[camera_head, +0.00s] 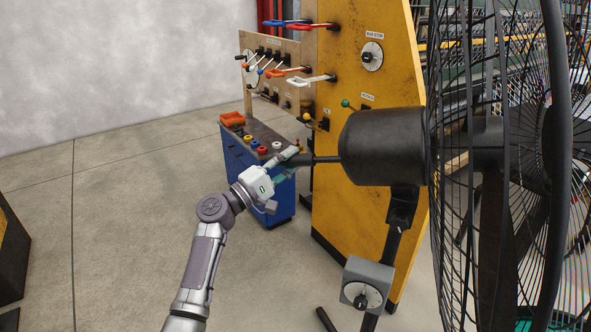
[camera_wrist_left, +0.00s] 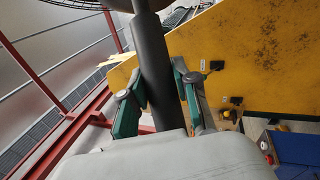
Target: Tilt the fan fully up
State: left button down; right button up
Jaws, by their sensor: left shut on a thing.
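The large black fan (camera_head: 384,147) stands at the right in the head view, with its round wire cage at the right edge and its motor housing toward the left. A dark handle (camera_head: 325,159) sticks out from the back of the housing. My left gripper (camera_head: 291,159) is shut on the handle's end. In the left wrist view the handle (camera_wrist_left: 154,62) runs between the two green-and-grey fingers of my gripper (camera_wrist_left: 160,95). The fan looks about level. My right gripper is in neither view.
A yellow panel (camera_head: 375,78) with a dial, switches and coloured levers stands behind the fan. A grey control box (camera_head: 367,284) with a knob is on the fan's stand. A blue cabinet (camera_head: 236,158) stands behind my gripper. The floor at the left is mostly clear.

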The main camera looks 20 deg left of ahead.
pick_arm(q)
jog(key=f+n+b, duration=0.1)
jog(key=f+b, duration=0.1)
jog(key=f+t+b, duration=0.1)
jog(key=f+n+b, duration=0.1)
jog(key=f+b, duration=0.1)
jog(key=shift+a+f+n+t+y+b, duration=0.3)
jog(key=shift+a+f+b, duration=0.05)
jog(key=shift+f, duration=0.1)
jog(key=c, duration=0.8)
grip_release()
jog(key=shift+c, duration=0.2)
jog(key=shift+a, duration=0.1)
jog(key=shift+r, duration=0.2)
jog(key=v, duration=1.2)
jog(key=shift+f, duration=0.15)
